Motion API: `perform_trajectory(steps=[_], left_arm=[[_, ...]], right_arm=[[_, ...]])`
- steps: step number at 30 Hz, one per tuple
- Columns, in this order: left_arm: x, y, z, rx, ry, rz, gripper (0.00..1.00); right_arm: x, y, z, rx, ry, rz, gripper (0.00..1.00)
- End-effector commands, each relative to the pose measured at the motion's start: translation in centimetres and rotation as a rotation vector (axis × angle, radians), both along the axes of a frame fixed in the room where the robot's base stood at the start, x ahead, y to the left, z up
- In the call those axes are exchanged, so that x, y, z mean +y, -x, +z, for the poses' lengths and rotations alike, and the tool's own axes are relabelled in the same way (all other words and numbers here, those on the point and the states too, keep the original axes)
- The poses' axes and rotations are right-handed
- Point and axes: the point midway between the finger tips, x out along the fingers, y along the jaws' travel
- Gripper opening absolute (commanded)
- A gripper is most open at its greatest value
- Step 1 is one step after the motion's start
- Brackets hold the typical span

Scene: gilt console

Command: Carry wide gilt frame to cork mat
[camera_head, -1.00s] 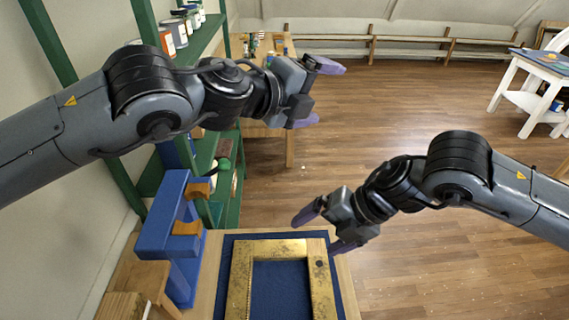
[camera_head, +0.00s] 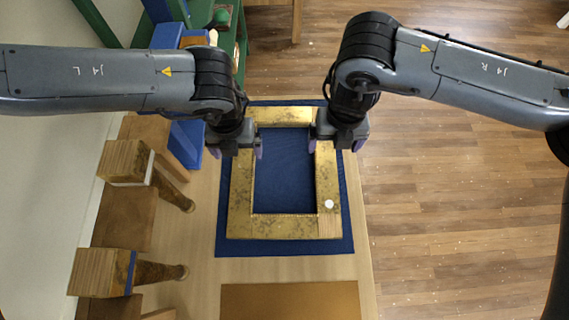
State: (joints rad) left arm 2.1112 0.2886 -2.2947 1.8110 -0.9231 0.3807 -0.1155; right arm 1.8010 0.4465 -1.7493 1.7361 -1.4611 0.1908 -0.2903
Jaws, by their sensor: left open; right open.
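The wide gilt frame (camera_head: 242,190) lies flat on a dark blue mat (camera_head: 285,248) on the wooden table. It is a gold rectangle with worn patches, an open middle and a small white dot on its right side. A brown mat (camera_head: 290,300), which looks like the cork mat, lies at the near end of the table and is partly cut off. My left gripper (camera_head: 240,150) is open above the frame's left side. My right gripper (camera_head: 332,143) is open above its right side. The fingers are partly hidden, and I cannot tell whether they touch the frame.
A blue stand (camera_head: 187,140) and green shelving (camera_head: 232,45) stand at the back left. Wooden floor (camera_head: 450,220) is open on the right.

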Motion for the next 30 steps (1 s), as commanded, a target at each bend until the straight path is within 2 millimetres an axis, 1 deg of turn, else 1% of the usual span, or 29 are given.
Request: perform_trajectory(steps=[5,8,11,21,27,30], left_arm=[[0.0,0.0,-0.3,0.0,0.001,0.001,0.94],[0.0,0.0,-0.8,0.0,0.0,0.001,0.94],[0.0,0.0,-1.6,0.001,0.0,0.0,0.94],[0.0,0.0,-5.2,0.0,0.0,0.001,0.94],[0.0,0.0,-6.7,-0.001,0.001,0.002,0.94],[-0.1,0.0,-7.2,-0.001,0.002,0.002,0.94]], right_arm=[[0.0,0.0,-0.4,0.001,-0.001,-0.001,0.94],[0.0,0.1,-1.2,0.004,-0.002,-0.001,0.94],[0.0,0.1,-2.4,0.005,-0.002,-0.001,0.94],[0.0,0.1,-7.6,0.005,-0.003,-0.002,0.94],[0.0,0.0,-9.7,0.001,0.0,-0.001,0.94],[0.0,0.0,-10.3,0.002,-0.002,-0.001,0.94]])
